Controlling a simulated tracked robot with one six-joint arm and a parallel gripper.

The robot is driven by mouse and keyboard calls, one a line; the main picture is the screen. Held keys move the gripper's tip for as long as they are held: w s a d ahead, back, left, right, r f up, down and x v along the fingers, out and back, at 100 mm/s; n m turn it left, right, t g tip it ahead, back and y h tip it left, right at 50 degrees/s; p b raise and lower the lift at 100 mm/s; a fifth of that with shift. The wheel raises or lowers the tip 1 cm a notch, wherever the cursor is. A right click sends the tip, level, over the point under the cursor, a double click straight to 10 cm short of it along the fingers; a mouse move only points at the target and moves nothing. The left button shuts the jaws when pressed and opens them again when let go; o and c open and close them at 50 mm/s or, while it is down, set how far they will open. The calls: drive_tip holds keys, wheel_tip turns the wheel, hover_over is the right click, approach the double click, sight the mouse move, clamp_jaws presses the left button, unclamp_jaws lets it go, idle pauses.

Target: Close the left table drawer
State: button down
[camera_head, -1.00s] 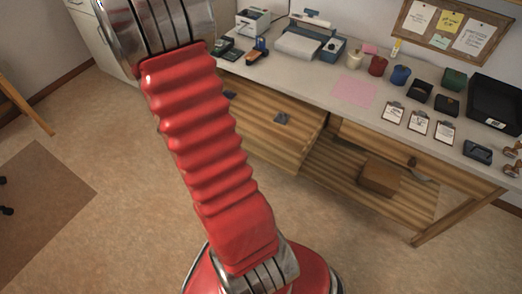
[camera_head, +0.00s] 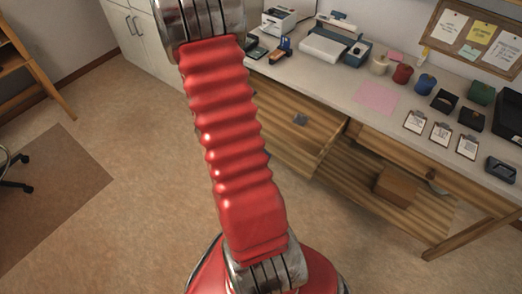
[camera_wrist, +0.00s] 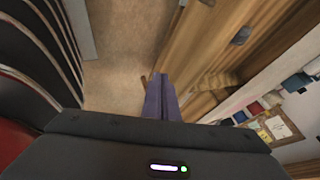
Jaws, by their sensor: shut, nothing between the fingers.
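The left table drawer (camera_head: 283,137) is a wooden drawer with a grey handle (camera_head: 300,119). Its front stands out from the table, so it is pulled open. The red arm hides its left part in the head view. In the wrist view a wooden front (camera_wrist: 212,35) with a grey handle (camera_wrist: 242,35) runs along the right side. My gripper (camera_wrist: 161,80) shows there as two purple fingers, shut and empty, beside the wooden front. I cannot tell whether they touch it. The gripper is outside the head view.
A brown box (camera_head: 396,186) sits on the lower shelf. White cabinets (camera_head: 131,27) stand at the back left. The floor left of my arm is open, with a brown mat (camera_head: 50,195).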

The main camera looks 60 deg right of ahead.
sight(287, 156)
drive_tip(key=s+d+f, duration=0.1)
drive_tip(key=d, duration=0.1)
drive_tip(key=s+d+f, duration=0.1)
drive_tip(key=d+f, duration=0.1)
drive_tip(key=s+d+f, duration=0.1)
drive_tip(key=d+f, duration=0.1)
drive_tip(key=shift+s+d, duration=0.25)
drive_tip(key=shift+d, duration=0.2)
drive_tip(key=shift+a, duration=0.15)
drive_tip(key=shift+w, duration=0.1)
